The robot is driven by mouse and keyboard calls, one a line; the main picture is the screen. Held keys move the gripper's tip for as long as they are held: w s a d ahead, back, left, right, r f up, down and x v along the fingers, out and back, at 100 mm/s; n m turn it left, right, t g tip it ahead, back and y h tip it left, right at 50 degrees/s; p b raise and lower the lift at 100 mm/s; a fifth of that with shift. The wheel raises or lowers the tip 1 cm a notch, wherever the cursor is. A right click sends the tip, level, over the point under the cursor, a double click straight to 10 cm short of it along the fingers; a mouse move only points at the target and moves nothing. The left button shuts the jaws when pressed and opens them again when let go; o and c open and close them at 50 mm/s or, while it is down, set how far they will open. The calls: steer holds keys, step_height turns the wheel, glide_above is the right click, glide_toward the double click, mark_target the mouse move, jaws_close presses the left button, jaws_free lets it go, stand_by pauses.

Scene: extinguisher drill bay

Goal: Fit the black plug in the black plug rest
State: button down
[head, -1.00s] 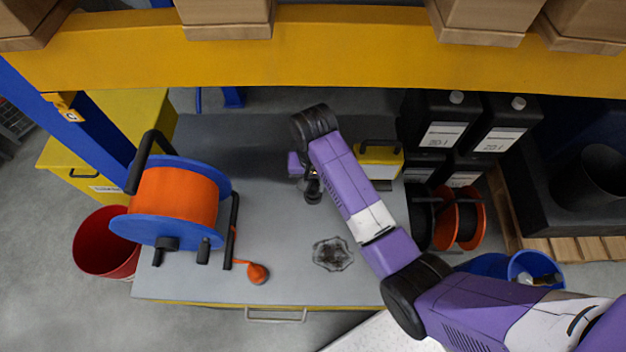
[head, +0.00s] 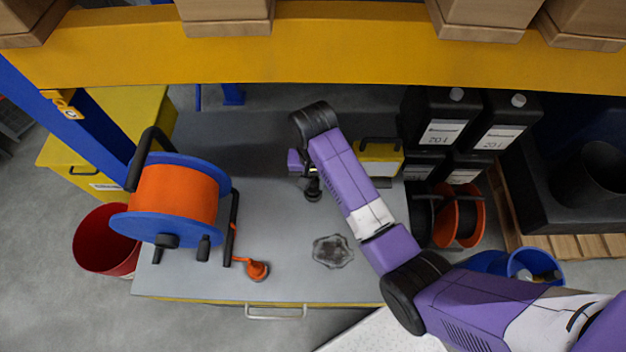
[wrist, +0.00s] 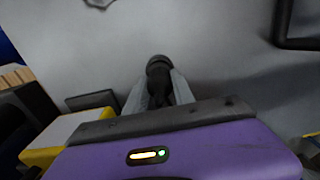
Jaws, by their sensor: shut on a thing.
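My gripper (wrist: 158,98) is shut on the black plug (wrist: 160,80), which shows between the two grey fingers in the wrist view. A dark round piece (wrist: 158,64) shows at the far end of the plug; it looks like the black plug rest, but I cannot tell where plug and rest divide. In the head view a small dark upright shape with a round foot (head: 314,193) stands on the grey bench top (head: 240,265) below my purple wrist. My arm hides part of it. I cannot tell whether the plug is seated.
An orange cable reel with blue flanges (head: 175,195) stands at the left of the bench. An orange plug piece (head: 257,271) sits near the front edge. A yellow case (head: 380,170) and black canisters (head: 435,120) stand right of my wrist.

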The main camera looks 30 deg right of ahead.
steer(key=shift+f+b, duration=0.35)
steer(key=shift+f, duration=0.55)
steer(key=c, duration=1)
jaws_free()
steer(key=shift+r, duration=0.1)
